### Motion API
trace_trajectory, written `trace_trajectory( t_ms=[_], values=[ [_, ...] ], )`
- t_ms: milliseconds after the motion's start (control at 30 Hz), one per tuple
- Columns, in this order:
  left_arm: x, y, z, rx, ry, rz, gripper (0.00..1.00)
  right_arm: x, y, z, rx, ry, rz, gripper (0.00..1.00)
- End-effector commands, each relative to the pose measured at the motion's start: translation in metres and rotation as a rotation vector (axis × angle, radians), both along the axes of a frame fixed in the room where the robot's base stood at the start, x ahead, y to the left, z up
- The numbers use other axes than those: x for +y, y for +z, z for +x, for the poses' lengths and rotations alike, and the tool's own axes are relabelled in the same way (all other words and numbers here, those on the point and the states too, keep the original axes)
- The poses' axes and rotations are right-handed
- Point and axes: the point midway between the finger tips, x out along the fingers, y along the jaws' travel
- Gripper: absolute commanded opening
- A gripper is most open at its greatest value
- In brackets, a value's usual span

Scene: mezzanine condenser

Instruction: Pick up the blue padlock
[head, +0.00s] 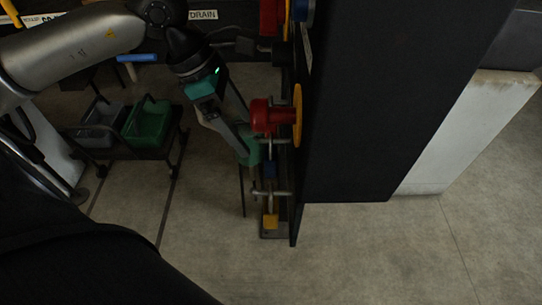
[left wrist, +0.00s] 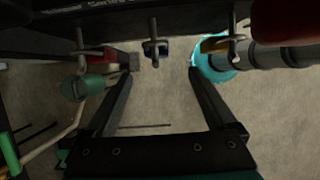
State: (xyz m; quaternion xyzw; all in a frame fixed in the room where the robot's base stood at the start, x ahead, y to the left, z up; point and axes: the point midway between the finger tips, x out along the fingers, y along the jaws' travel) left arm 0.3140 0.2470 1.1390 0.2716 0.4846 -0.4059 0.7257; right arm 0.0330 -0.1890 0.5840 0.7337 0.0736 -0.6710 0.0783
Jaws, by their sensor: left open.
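The blue padlock (head: 270,169) hangs on the dark panel's edge, below a red knob, in the head view. In the left wrist view the blue padlock (left wrist: 154,51) hangs from a metal hasp at top centre. My left gripper (head: 250,155) is open and empty, close beside the padlock. In the left wrist view its two fingers (left wrist: 160,73) point toward the panel, with the blue padlock just beyond and between the tips, apparently touching neither. My right gripper is not in view.
A yellow padlock (head: 271,222) hangs below the blue one. In the wrist view a red padlock (left wrist: 103,55) hangs to its left. A red knob (head: 264,115) with a yellow disc juts out above. A cart with a green bin (head: 147,123) stands left; floor between is mostly clear.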

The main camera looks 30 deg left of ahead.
Motion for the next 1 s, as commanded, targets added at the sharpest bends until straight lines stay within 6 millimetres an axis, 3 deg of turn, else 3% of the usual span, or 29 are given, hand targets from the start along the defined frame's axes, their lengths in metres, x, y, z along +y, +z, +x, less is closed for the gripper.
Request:
trace_trajectory(
  t_ms=[300, 667, 1000],
  values=[
    [-0.012, -0.031, 0.007, 0.001, -0.001, -0.003, 0.90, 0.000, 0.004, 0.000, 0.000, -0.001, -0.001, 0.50],
    [-0.022, -0.047, 0.016, 0.000, -0.001, -0.006, 0.90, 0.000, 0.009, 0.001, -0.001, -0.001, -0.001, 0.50],
    [-0.036, -0.079, 0.027, 0.002, -0.001, -0.001, 0.90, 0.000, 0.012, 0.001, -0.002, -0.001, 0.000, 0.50]
  ],
)
